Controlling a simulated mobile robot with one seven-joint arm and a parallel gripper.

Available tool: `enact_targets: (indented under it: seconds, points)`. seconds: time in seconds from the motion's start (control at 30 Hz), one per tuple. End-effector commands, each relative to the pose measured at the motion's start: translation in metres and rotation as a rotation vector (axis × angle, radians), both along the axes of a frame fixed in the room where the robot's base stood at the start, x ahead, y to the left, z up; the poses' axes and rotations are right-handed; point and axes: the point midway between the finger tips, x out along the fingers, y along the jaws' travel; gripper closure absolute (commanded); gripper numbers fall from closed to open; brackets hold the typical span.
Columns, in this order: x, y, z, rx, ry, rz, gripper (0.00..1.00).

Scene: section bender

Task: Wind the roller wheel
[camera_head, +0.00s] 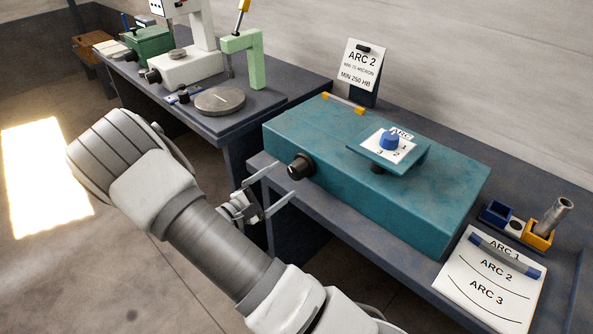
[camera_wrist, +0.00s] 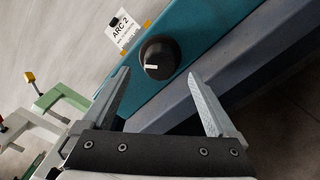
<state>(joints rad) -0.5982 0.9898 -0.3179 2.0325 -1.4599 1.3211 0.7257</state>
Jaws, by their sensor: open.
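The teal section bender (camera_head: 390,185) sits on the dark bench. A round black knob (camera_head: 300,166) sticks out of its left end; it seems to be the wheel. The knob also shows in the wrist view (camera_wrist: 158,57), with a white mark on its face. My gripper (camera_head: 280,186) is open and empty in front of the knob. In the wrist view its two fingers (camera_wrist: 165,88) point toward the knob, which appears between and beyond their tips. The fingers look apart from it. A blue selector knob (camera_head: 389,139) stands on a numbered plate on top of the bender.
An "ARC 2" sign (camera_head: 362,68) stands behind the bender. An arc chart (camera_head: 490,285) and small blue and yellow holders (camera_head: 537,236) are at right. A second bench (camera_head: 285,96) with a round grey plate (camera_head: 220,101) and green press is at left. Floor is open at left.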

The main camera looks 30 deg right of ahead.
Motion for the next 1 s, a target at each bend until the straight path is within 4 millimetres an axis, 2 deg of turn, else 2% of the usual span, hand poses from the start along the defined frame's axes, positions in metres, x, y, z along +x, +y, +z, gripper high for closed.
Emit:
enact_targets:
  seconds: [0.1,0.3,0.47,0.73,0.77,1.0]
  points:
    - [0.008,-0.025,0.0,-0.001,0.0,-0.004,0.07]
    - [0.018,-0.051,0.0,0.0,0.0,-0.002,0.07]
    - [0.021,-0.059,0.0,0.001,0.001,-0.001,0.07]
    - [0.022,-0.06,0.0,0.001,0.0,0.0,0.07]
    - [0.022,-0.06,0.0,0.001,0.0,-0.001,0.1]
    - [0.022,-0.06,0.0,0.001,0.0,-0.001,0.54]
